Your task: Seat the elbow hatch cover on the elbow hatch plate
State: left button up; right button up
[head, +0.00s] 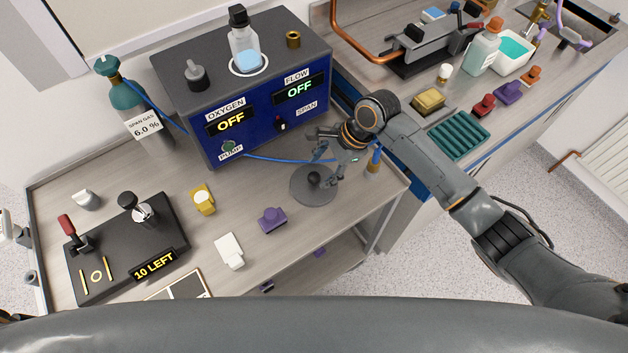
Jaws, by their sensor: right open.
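A round grey disc with a black knob (314,180) lies on the cart top, in front of the blue analyser box; it looks like the elbow hatch cover. My right gripper (326,157) is open and empty, just above and beside the disc's upper right edge. Whether its fingers touch the knob I cannot tell. I cannot pick out the elbow hatch plate for certain. My left gripper does not show clearly.
The blue box (210,140) reads OFF for oxygen and flow. A blue hose (275,158) runs near my gripper. A yellow block (203,199), purple block (271,220) and white block (229,251) stand on the cart. A black "10 LEFT" panel (110,255) lies left.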

aim_at(316, 175)
jog(key=x, duration=0.4)
jog(key=shift+w+f+p, duration=0.1)
jog(key=shift+f+p, duration=0.1)
jog(key=shift+p, duration=0.2)
jog(key=shift+c, duration=0.4)
grip_shut()
jog(key=shift+r, duration=0.1)
jog(key=shift+r+b, duration=0.35)
jog(key=shift+r, duration=0.2)
jog(key=s+a+r+b, duration=0.1)
jog(key=s+a+r, duration=0.1)
jog(key=s+r, duration=0.4)
jog(key=s+a+r+b, duration=0.1)
jog(key=s+a+r, duration=0.1)
jog(key=s+r, duration=0.3)
jog(key=shift+s+a+r+b, duration=0.25)
jog(key=shift+s+r+b, duration=0.15)
jog(key=shift+s, duration=0.7)
